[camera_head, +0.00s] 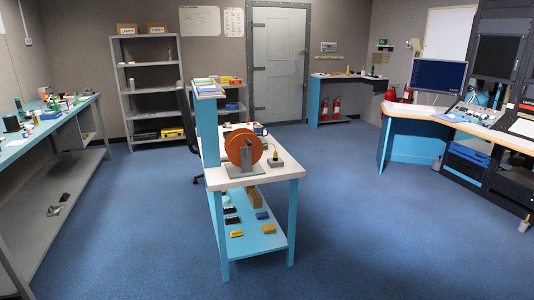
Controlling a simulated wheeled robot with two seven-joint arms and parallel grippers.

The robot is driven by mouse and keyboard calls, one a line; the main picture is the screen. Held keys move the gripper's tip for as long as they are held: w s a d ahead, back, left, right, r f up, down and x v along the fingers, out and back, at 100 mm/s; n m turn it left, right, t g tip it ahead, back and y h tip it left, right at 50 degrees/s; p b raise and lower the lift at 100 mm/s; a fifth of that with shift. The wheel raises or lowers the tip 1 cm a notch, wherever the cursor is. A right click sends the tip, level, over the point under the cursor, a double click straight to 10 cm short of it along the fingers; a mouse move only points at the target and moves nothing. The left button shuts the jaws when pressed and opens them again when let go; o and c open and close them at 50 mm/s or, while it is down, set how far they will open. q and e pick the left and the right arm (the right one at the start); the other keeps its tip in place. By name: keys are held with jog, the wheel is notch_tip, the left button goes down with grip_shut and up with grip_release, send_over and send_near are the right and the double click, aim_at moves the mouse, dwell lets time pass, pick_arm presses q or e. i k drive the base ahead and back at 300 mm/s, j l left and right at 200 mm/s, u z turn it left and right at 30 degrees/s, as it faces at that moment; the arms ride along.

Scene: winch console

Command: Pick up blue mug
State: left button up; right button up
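I cannot make out the blue mug for certain. A small dark blue item (259,129) stands on the middle table (290,169), behind the orange-brown reel (243,148), and is too small and partly hidden to name. Several small coloured items, also too small to tell apart, are on the long bench (82,108) at the left. Neither of my grippers shows in the head view.
The blue floor (345,225) is open right of the middle table and in the aisle to its left. A grey shelf rack (150,92) stands at the back left. A console desk (410,113) with a monitor (438,76) is at the right. A door (277,62) is at the back.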

aim_at(259, 129)
jog(key=i, duration=1.15)
jog(key=i+l+u, duration=0.1)
jog(key=i, duration=1.05)
jog(key=i+l+z, duration=0.3)
jog(key=z, duration=0.15)
jog(key=i+l+z, duration=0.3)
jog(key=z, duration=0.2)
jog(key=i+l+z, duration=0.1)
jog(key=i+z, duration=0.35)
jog(key=i+l+z, duration=0.25)
jog(key=i+j+z, duration=0.1)
jog(key=i+z, duration=0.2)
jog(key=i, duration=0.15)
jog(key=i+u, duration=0.45)
jog(key=i+l+u, duration=0.1)
jog(key=i+u, duration=0.3)
